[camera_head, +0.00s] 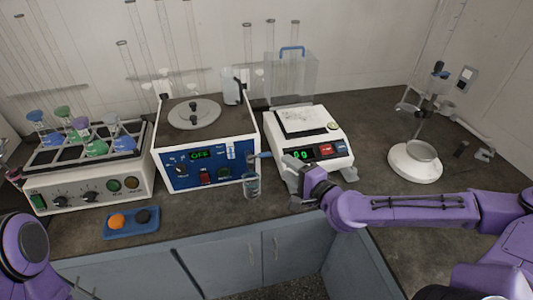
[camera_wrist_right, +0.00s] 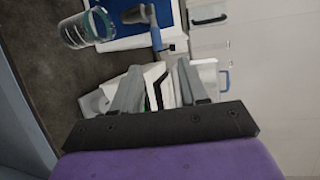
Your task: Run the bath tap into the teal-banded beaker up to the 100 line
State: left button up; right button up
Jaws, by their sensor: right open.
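The bath (camera_head: 208,172) is a blue-fronted white unit with a round lid on top; its display appears to read OFF. Its tap (camera_head: 262,155) sticks out at the front right and shows as a blue handle in the wrist view (camera_wrist_right: 155,38). The clear beaker (camera_head: 251,187) stands upright on the bench by the tap; the wrist view shows its teal band (camera_wrist_right: 101,23). I cannot read its level. My right gripper (camera_head: 290,182) is open and empty, right of the beaker in front of the balance; its fingers (camera_wrist_right: 158,68) also show. My left gripper is out of view.
A balance (camera_head: 325,157) stands right of the bath. A flask shaker (camera_head: 85,175) is at left, with a blue tray (camera_head: 131,223) holding an orange and a dark item in front. A white-based stand (camera_head: 415,165) is at right. The front bench strip near the beaker is narrow.

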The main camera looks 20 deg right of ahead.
aim_at(268, 156)
jog(key=x, duration=1)
jog(key=shift+w+a+f+p, duration=0.2)
jog(key=shift+a+f+p, duration=0.1)
jog(key=shift+a, duration=0.15)
grip_shut()
